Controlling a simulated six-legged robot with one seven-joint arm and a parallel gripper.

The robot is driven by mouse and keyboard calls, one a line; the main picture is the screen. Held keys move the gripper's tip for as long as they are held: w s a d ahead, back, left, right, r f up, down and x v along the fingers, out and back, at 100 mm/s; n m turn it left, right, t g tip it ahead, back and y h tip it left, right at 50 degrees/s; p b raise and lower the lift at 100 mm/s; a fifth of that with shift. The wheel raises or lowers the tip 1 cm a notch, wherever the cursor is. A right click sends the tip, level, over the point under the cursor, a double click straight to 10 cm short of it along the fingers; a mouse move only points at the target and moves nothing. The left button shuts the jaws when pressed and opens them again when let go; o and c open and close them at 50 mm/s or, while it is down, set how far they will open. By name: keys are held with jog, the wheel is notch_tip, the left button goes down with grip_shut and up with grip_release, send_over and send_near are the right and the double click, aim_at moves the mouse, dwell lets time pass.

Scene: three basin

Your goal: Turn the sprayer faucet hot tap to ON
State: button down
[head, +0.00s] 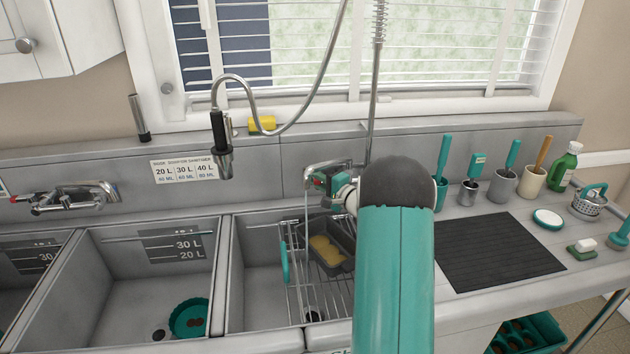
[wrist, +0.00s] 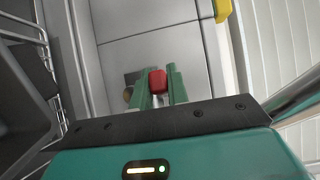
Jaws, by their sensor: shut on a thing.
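The sprayer faucet's red hot tap (wrist: 157,80) sits between the two green fingers of my gripper (wrist: 158,90) in the wrist view. The fingers are shut on it. In the head view my gripper (head: 332,183) is at the back wall above the right basin, and my arm covers part of the faucet. The sprayer riser pipe (head: 373,100) rises there, and its hose ends in the hanging spray head (head: 222,150) at the left. The tap's exact angle and the cold side cannot be made out.
A wire rack (head: 300,270) with a dark tray (head: 345,240) holding yellow sponges stands in the right basin. Utensil cups (head: 503,186) and a black mat (head: 495,250) are on the right counter. A yellow block (head: 262,124) is on the ledge. Another faucet (head: 75,196) is at the left.

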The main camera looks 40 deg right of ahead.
jog(key=shift+d+n+y, duration=0.25)
jog(key=shift+n+y, duration=0.15)
jog(key=shift+y, duration=0.2)
jog(key=c, duration=1.4)
grip_release()
jog(key=shift+o, duration=0.2)
jog(key=v, duration=1.4)
jog(key=shift+o, duration=0.4)
jog(key=shift+r, duration=0.1)
